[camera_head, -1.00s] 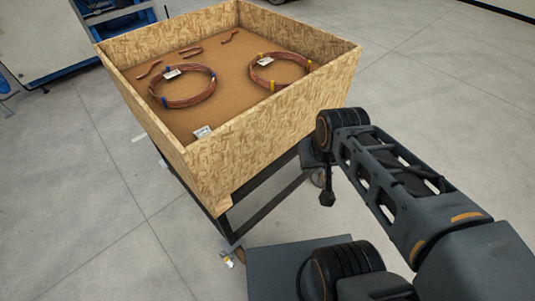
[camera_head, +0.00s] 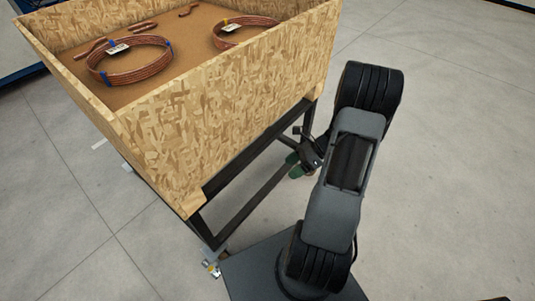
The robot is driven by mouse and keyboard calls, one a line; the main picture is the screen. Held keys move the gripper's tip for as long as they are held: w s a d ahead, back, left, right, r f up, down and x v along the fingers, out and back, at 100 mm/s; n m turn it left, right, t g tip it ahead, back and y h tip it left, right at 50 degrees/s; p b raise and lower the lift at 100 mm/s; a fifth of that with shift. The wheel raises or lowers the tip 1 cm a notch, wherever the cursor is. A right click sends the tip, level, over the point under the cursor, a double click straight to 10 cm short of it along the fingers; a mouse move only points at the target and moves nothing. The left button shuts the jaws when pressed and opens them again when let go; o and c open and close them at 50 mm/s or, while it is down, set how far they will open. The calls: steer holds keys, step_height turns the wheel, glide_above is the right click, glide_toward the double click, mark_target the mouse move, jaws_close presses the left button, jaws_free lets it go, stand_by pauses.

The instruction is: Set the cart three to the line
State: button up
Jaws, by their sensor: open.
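The cart is an open chipboard box (camera_head: 215,125) on a black metal frame (camera_head: 250,205). Its near corner and right side face me. My gripper (camera_head: 300,146) is open beside the frame's right end, below the box's edge; I cannot tell whether it touches the frame. My own arm partly blocks the view there. A short white strip (camera_head: 99,143) lies on the floor left of the cart; I cannot tell whether it belongs to the line. No number on the cart can be read.
Inside the box lie a copper coil with blue ties (camera_head: 130,60), another with a yellow tie (camera_head: 245,30), and small bent tube pieces. A small yellow and white part (camera_head: 212,269) is at the frame's near foot.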

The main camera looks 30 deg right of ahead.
mark_target(269, 143)
steer(key=w+d+f+m+t+y+b, duration=0.15)
steer(key=w+d+m+t, duration=0.3)
steer(key=m, duration=0.55)
steer(key=w+d+f+m+t+y+b, duration=0.1)
steer(key=w+d+f+m+t, duration=0.2)
steer(key=m+t, duration=0.5)
steer(key=w+a, duration=0.3)
steer(key=w+a+m+g+b, duration=0.1)
steer(key=w+a, duration=0.1)
steer(key=a, duration=0.1)
steer(key=w+a+m+g, duration=0.1)
steer(key=w+a, duration=0.2)
steer(key=shift+w+a+r+b, duration=0.2)
steer(key=shift+w+r+b, duration=0.05)
steer(key=shift+w+b, duration=0.1)
steer(key=shift+c, duration=0.5)
jaws_close()
steer(key=shift+w, duration=0.1)
